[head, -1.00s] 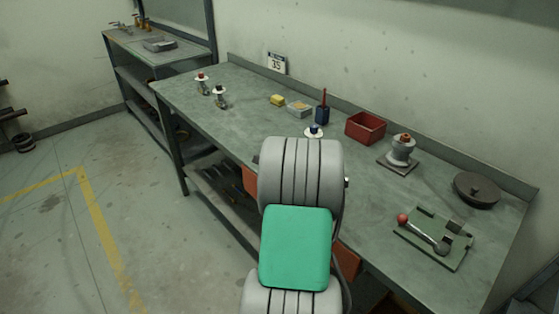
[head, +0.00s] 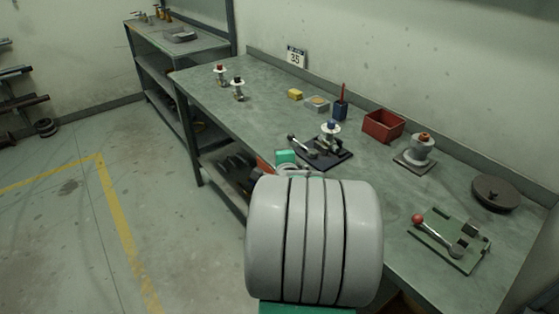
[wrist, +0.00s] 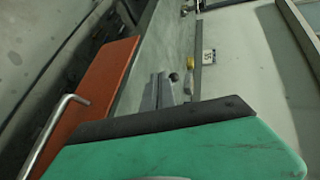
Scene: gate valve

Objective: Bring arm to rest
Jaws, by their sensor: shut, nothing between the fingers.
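My arm fills the lower middle of the head view, with its thick grey link nearest the camera. Beyond it, a small green part of my arm shows at the front edge of the workbench (head: 215,82). The gripper itself is mostly hidden there. In the wrist view, my gripper (wrist: 157,90) shows as two narrow grey fingers close together beyond the green housing. It is shut and empty. An orange drawer front (wrist: 95,90) with a bent metal handle (wrist: 55,125) is close on the left in that view.
A black fixture plate (head: 338,160) with a ball-ended lever lies just beyond my arm, near a blue-topped valve (head: 331,128). A red bin (head: 383,126), a grey flanged piece (head: 417,150), a dark disc (head: 496,194) and a green red-knobbed fixture (head: 450,240) stand right.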

